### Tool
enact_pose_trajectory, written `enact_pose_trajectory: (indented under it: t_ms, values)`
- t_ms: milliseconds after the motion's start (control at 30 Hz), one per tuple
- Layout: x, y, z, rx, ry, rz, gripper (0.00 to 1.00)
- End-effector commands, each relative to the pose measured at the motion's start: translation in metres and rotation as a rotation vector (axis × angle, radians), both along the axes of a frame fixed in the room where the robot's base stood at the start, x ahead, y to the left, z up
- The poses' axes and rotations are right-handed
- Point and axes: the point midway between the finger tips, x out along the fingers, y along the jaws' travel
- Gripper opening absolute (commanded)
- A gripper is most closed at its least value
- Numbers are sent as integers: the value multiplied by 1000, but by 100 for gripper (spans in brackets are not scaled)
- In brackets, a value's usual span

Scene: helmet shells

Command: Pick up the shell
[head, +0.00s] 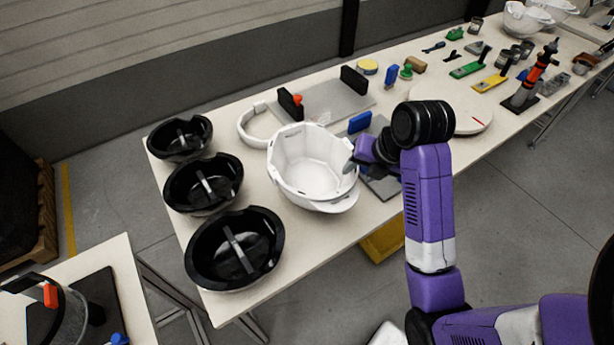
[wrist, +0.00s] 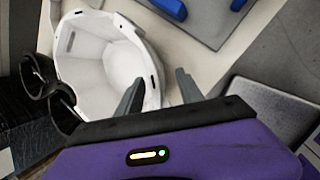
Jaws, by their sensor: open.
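A white helmet shell (head: 306,160) lies open side up on the long table, its brim toward the front edge. It also shows in the wrist view (wrist: 92,52), at the upper left. My gripper (head: 352,168) is at the shell's right side in the head view. In the wrist view my gripper (wrist: 160,79) is open and empty. Its left finger overlaps the shell's inside and its right finger is over the tabletop, with the rim showing between them. I cannot tell whether a finger touches the shell. The arm hides part of the gripper in the head view.
Several black shells (head: 236,248) stand left of the white one. A white band (head: 250,128) and a grey plate with black blocks (head: 325,101) lie behind it. A grey tray (head: 384,187) with blue pieces is at its right. Tools and a round white disc (head: 470,112) lie farther right.

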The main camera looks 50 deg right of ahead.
Motion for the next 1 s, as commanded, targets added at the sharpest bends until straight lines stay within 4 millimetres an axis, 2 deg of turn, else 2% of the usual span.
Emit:
enact_pose_trajectory:
  t_ms: [367,700,1000]
  values:
    - [13,-4,-29,3,4,2,44]
    - [34,-11,-65,2,4,2,44]
    - [35,-11,-69,0,2,2,42]
